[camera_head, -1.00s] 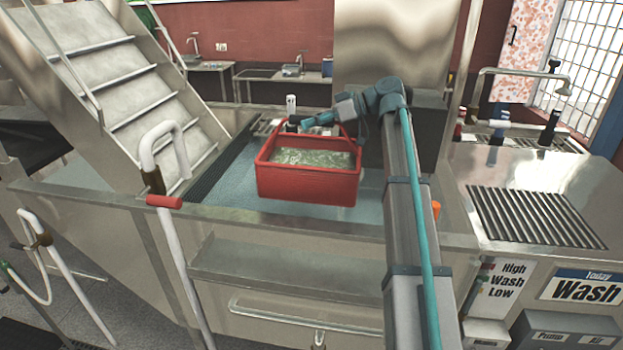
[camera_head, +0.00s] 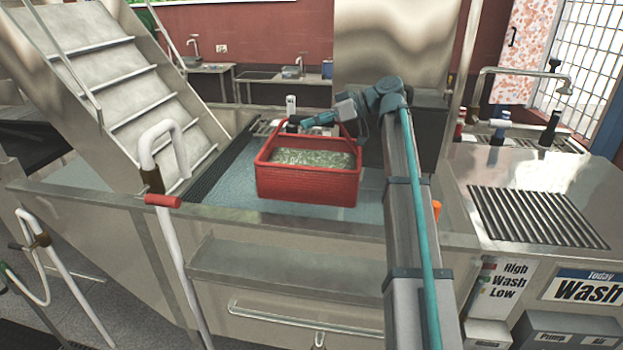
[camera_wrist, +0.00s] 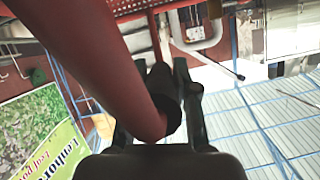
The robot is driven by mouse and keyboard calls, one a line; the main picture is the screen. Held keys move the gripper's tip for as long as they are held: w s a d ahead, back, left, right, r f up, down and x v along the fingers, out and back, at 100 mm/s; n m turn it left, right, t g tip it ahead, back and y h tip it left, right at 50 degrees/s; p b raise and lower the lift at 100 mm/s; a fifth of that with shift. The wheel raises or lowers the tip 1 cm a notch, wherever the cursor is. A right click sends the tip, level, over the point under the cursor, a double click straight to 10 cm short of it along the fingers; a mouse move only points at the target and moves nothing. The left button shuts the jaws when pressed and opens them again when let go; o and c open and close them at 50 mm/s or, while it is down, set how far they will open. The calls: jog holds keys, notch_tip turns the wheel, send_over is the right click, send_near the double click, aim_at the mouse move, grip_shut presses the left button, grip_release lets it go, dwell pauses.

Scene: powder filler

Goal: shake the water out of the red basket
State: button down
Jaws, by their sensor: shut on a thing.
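The red basket (camera_head: 307,186) is upright over the blue-tinted basin (camera_head: 226,196) in the middle of the head view. Pale greenish contents (camera_head: 312,158) fill much of it; I cannot tell how much of that is water. My gripper (camera_head: 298,122) is at the back of the basket, above its rim. In the wrist view my gripper (camera_wrist: 164,84) is shut on the thick red handle (camera_wrist: 112,58), which crosses the picture diagonally. I cannot tell whether the basket's underside touches the basin surface.
Metal stairs (camera_head: 120,85) rise at the left of the basin. A ribbed drain board (camera_head: 535,217) and a faucet (camera_head: 522,72) stand on the right counter. A white curved pipe with a red collar (camera_head: 163,201) stands in front. A tall steel panel (camera_head: 388,45) is behind the basket.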

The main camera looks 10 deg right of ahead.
notch_tip(320, 180, up, 4)
jog(key=shift+f+p, duration=0.15)
jog(key=shift+p, duration=0.25)
jog(key=shift+f+b, duration=1.15)
jog(key=shift+f, duration=1.1)
jog(key=shift+r+p, duration=0.8)
jog(key=shift+r, duration=1.5)
jog(key=shift+f+b, duration=1.15)
jog(key=shift+f, duration=1.15)
jog(key=shift+r+p, duration=0.8)
jog(key=shift+r, duration=1.5)
jog(key=shift+f+b, duration=1.05)
jog(key=shift+f, duration=1.2)
